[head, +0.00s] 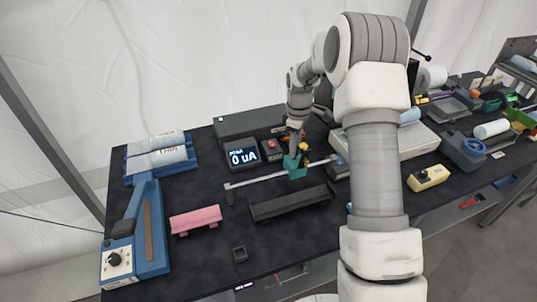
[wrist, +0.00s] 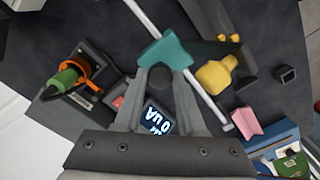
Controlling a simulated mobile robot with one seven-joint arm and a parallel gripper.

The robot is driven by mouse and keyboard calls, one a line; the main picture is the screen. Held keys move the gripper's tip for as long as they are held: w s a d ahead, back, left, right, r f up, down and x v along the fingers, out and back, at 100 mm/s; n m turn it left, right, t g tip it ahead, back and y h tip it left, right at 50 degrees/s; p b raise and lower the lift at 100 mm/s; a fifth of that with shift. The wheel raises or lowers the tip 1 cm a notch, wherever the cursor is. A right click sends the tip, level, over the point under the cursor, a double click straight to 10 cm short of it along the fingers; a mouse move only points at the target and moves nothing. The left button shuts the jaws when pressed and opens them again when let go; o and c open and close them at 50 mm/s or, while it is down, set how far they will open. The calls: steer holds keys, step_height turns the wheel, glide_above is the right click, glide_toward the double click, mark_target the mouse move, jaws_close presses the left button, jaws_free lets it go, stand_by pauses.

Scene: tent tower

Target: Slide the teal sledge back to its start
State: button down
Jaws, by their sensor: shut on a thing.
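The teal sledge (head: 295,169) sits on a pale straight rail (head: 258,179) in the head view, right of the rail's middle. My gripper (head: 296,152) reaches down onto it from above. In the wrist view the teal sledge (wrist: 168,52) lies at the fingertips, with the rail (wrist: 208,101) running diagonally past it. My gripper (wrist: 160,72) is shut on the sledge, with a dark rounded part between the fingers. The exact grip contact is partly hidden by the fingers.
A dark trough (head: 290,203) lies in front of the rail, and a pink block (head: 195,220) at its left. A display reading 0 uA (head: 243,157) and a small box with a red button (head: 272,150) stand behind. A yellow part (wrist: 216,73) is close beside the sledge.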

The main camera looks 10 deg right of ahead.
steer(key=w+d, duration=0.2)
steer(key=d, duration=0.7)
steer(key=shift+d, duration=0.15)
steer(key=shift+d+r, duration=0.1)
steer(key=c, duration=0.5)
jaws_free()
step_height(320, 180, up, 17)
steer(key=b, duration=0.1)
steer(key=shift+r, duration=0.2)
